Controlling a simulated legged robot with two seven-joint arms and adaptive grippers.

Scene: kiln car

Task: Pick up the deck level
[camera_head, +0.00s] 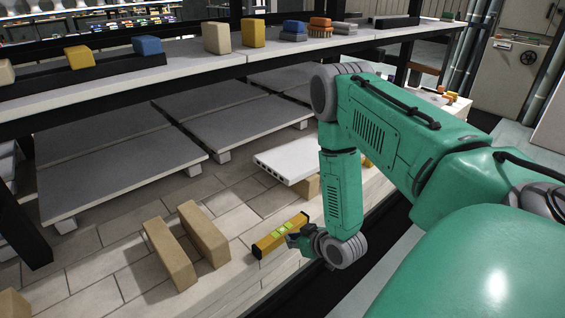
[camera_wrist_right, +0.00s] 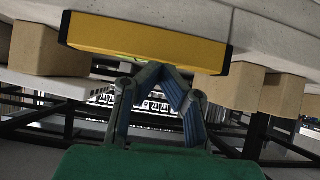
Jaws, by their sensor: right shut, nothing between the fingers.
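The deck level is a yellow bar with dark end caps and light green vials (camera_head: 266,245). It lies on the pale tiled deck in the head view, near the front edge. In the right wrist view the level (camera_wrist_right: 145,42) spans the upper middle. My right gripper (camera_head: 291,236) is at the level's near side, close to its middle. In the wrist view its fingertips (camera_wrist_right: 162,70) come together just beside the level, with nothing between them. I cannot tell whether they touch it. My left gripper is not in view.
Grey slabs (camera_head: 120,165) lie farther back. A raised shelf (camera_head: 120,88) carrying coloured blocks crosses above the deck. Bare deck lies around the level.

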